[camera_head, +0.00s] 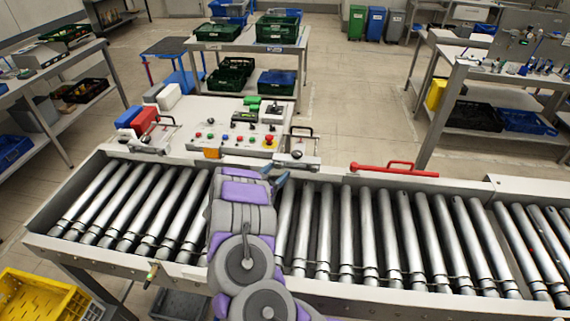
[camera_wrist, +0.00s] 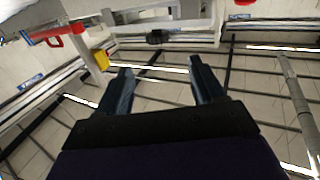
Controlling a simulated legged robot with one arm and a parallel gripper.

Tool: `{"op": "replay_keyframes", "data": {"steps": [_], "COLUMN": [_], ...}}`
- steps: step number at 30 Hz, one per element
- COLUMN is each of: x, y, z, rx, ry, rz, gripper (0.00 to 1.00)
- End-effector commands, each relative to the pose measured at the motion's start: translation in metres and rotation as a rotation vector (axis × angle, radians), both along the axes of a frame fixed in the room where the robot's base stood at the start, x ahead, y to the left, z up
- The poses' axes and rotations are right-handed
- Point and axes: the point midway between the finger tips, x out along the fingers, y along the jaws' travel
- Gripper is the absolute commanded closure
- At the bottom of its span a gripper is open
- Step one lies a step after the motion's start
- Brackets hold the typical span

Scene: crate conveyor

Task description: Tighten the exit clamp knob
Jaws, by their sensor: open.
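Two clamps with dark knobs sit on the conveyor's far rail in the head view. One clamp knob (camera_head: 297,154) is right of the control panel, and another (camera_head: 145,139) is to its left. I cannot tell which is the exit one. My gripper (camera_head: 275,177) is open and empty over the rollers near the far rail, just in front of and left of the right clamp. In the wrist view my gripper (camera_wrist: 161,80) has its two dark fingers wide apart, with nothing between them. No clamp knob shows clearly in that view.
The roller conveyor (camera_head: 400,292) runs across the front, empty of crates. A red handle (camera_head: 395,169) lies along the far rail to the right. The control panel (camera_head: 225,133) stands behind the rail. A yellow crate (camera_head: 35,295) is at the lower left.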

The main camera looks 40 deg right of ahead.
Motion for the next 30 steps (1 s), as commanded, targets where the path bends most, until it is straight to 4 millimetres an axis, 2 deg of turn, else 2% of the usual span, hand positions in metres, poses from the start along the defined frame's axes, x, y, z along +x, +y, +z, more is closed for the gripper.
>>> {"op": "replay_keyframes", "data": {"steps": [3, 9, 22, 26, 30], "x": [-0.003, -0.007, -0.006, 0.010, 0.047], "y": [0.020, 0.035, 0.035, 0.023, -0.002], "z": [-0.001, 0.000, 0.000, 0.002, 0.008], "rx": [0.006, 0.002, 0.009, 0.049, 0.142], "ry": [0.002, 0.000, -0.002, -0.017, -0.044], "rz": [0.004, 0.000, 0.004, 0.033, 0.113], "gripper": [0.32, 0.32, 0.31, 0.31, 0.31]}}
